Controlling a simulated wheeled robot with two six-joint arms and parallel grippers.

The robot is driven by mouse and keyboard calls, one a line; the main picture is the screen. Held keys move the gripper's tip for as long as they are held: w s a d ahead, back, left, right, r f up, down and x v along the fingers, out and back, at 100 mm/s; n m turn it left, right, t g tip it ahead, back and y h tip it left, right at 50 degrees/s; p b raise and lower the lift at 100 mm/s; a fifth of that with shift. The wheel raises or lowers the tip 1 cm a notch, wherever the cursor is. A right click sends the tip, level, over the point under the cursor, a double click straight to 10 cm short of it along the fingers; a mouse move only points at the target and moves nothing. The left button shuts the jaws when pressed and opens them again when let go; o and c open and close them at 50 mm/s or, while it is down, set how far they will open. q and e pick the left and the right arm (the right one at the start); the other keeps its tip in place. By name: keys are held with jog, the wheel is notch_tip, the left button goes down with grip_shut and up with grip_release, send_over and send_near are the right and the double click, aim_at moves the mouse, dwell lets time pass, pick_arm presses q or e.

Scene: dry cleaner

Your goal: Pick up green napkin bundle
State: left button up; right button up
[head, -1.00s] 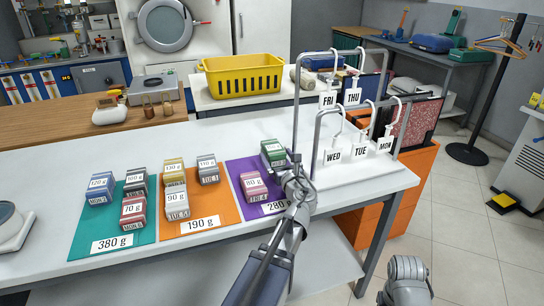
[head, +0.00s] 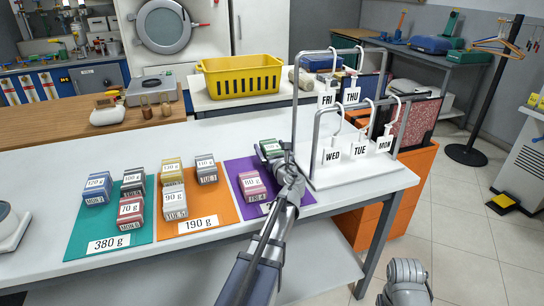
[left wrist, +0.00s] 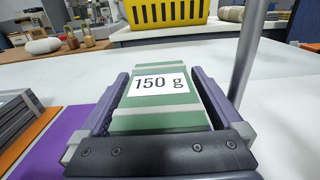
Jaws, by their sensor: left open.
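The green napkin bundle (head: 269,146) lies at the far end of the purple mat (head: 239,178), partly hidden by my left gripper (head: 275,153) in the head view. In the left wrist view the green bundle (left wrist: 160,121) has pale stripes and a white "150 g" label. The open jaws of my left gripper (left wrist: 157,80) stand on either side of it, with the bundle between them. Narrow gaps seem to show, but I cannot tell whether a finger touches it.
A pink bundle (head: 252,186) sits on the purple mat. More bundles lie on the orange mat (head: 222,208) and teal mat (head: 78,238). A metal rack (head: 314,130) with day tags stands close to the right of my gripper. A yellow basket (head: 240,78) stands behind.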

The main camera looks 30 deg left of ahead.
pick_arm(q)
jog(key=c, duration=1.4)
